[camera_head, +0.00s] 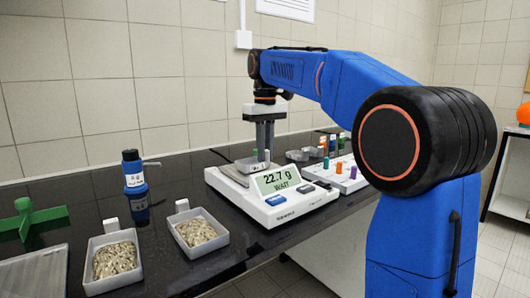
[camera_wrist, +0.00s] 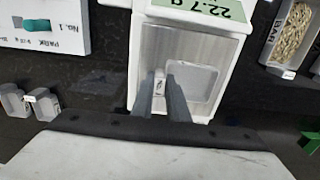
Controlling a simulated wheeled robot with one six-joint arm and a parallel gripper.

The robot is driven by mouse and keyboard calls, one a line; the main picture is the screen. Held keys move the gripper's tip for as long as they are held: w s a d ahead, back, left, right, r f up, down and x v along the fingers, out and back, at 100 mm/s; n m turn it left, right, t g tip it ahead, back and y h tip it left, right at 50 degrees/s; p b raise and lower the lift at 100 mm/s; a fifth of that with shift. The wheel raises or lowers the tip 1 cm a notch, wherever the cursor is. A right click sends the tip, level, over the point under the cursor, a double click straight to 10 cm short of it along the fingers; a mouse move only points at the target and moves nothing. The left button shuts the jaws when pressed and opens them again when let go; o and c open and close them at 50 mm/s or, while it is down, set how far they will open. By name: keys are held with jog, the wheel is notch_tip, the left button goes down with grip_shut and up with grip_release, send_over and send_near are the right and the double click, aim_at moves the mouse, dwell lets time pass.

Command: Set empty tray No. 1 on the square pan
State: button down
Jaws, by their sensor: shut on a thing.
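A small grey-white empty tray (camera_head: 247,164) is at the square metal pan (camera_head: 232,173) of a white balance (camera_head: 275,217). In the wrist view the tray (camera_wrist: 190,82) lies over the right part of the pan (camera_wrist: 165,42). My gripper (camera_head: 264,158) points down and is shut on the tray's small labelled tab (camera_wrist: 159,82), between the two fingers (camera_wrist: 161,100). The label's number is too small to read surely. The tray looks level and in contact with the pan. The balance display (camera_head: 278,180) reads 22.7 g and WAIT.
Two grain-filled trays (camera_head: 113,263) (camera_head: 198,230) stand left of the balance. A blue-and-black device (camera_head: 134,180) and a green cross-shaped piece (camera_head: 36,217) are further left. Small empty trays (camera_head: 297,155) and a white board with coloured pieces (camera_head: 345,178) are to the right.

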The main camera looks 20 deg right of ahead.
jog(key=shift+f, duration=0.1)
jog(key=c, duration=1.7)
grip_release()
notch_tip(320, 180, up, 12)
jog(key=shift+r, duration=0.15)
